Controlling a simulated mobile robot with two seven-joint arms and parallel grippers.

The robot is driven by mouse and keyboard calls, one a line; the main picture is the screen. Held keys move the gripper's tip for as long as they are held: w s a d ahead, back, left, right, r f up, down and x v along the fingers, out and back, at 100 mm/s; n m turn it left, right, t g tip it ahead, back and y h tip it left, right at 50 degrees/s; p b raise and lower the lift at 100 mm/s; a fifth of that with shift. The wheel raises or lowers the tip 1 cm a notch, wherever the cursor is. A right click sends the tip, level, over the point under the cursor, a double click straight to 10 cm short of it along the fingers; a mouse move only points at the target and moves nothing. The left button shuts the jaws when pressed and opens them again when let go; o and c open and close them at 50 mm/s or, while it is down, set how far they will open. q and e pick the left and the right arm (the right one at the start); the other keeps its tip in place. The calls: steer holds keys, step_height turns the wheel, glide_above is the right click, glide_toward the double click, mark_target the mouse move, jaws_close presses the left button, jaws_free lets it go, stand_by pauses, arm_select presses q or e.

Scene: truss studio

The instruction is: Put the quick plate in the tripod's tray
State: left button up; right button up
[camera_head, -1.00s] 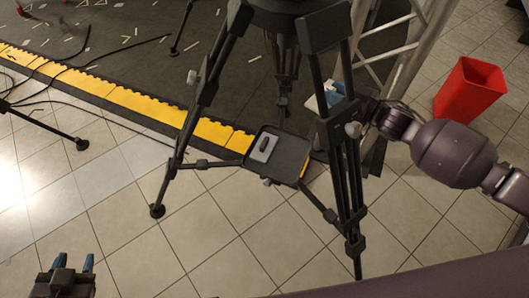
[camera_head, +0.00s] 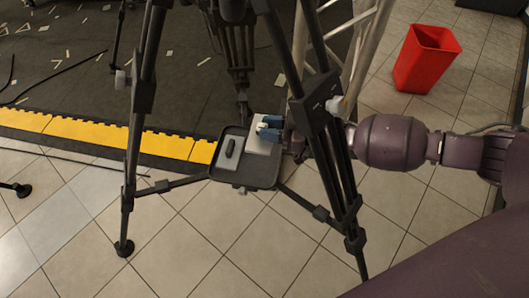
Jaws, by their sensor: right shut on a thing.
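The tripod's tray (camera_head: 262,183) is a dark, shallow square tray between the tripod legs. My right gripper (camera_head: 270,130) reaches in from the right, past a tripod leg, with its blue fingers at the tray's back right corner. It is shut on a light grey piece, which I take to be the quick plate (camera_head: 259,146). The plate overlaps the tray's right side in the picture; whether it touches the tray floor I cannot tell. My left gripper is out of view.
The tripod's legs (camera_head: 137,130) and spreader bars stand around the tray, with one leg (camera_head: 318,130) close to my right wrist. A red bin (camera_head: 425,60) stands at the upper right. Yellow edging (camera_head: 105,134) borders the dark mat.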

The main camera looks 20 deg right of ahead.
steer(key=b, duration=0.2)
glide_above(269, 160)
step_height(269, 160, down, 7)
steer(key=shift+f, duration=0.1)
steer(key=shift+w+f+b, duration=0.1)
steer(key=shift+f+b, duration=0.2)
steer(key=shift+f, duration=0.05)
step_height(269, 160, down, 3)
steer(key=shift+a+f+b, duration=0.1)
steer(key=shift+f+b, duration=0.1)
steer(key=shift+b, duration=0.5)
steer(key=shift+f, duration=0.4)
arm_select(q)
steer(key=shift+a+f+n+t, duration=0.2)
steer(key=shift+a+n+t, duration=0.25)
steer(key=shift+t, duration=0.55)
arm_select(e)
steer(key=shift+r, duration=0.1)
